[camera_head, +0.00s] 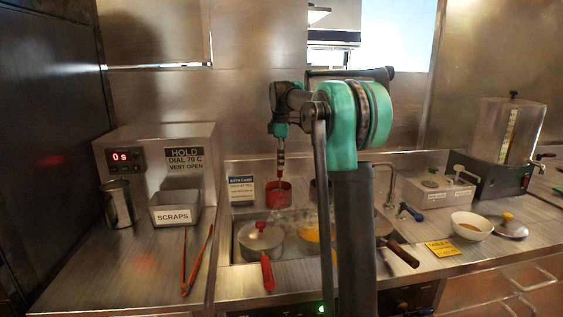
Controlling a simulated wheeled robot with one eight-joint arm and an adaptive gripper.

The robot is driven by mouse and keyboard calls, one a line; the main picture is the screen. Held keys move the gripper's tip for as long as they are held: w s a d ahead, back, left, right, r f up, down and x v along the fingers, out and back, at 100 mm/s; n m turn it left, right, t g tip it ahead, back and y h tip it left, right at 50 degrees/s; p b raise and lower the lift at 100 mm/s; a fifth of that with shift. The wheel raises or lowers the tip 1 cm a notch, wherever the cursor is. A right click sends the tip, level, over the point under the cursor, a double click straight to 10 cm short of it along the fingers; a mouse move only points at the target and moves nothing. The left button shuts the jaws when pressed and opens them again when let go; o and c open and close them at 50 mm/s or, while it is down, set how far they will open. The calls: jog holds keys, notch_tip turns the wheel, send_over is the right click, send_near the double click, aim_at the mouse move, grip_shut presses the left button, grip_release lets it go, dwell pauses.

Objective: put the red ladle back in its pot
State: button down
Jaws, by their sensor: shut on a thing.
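My gripper (280,147) is shut on the upper part of the red ladle (281,165). The ladle hangs close to upright below it, with a dark and red handle. Its lower end is over or inside the mouth of a red pot (278,197) at the back of the counter well. I cannot tell how deep it reaches, as the bowl of the ladle is not visible.
A lidded pan with a red handle (267,272) sits in front of the red pot. A pot with yellow contents (312,235) is partly hidden behind my arm. A grey scraps bin (176,215) and tongs (196,262) are at left. A white bowl (471,227) is at right.

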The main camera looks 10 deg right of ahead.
jog(key=c, duration=1.4)
grip_release()
jog(key=shift+f, duration=0.1)
jog(key=r, duration=1.2)
jog(key=shift+s+a+r, duration=0.1)
jog(key=shift+s+r, duration=0.05)
jog(key=shift+s, duration=0.2)
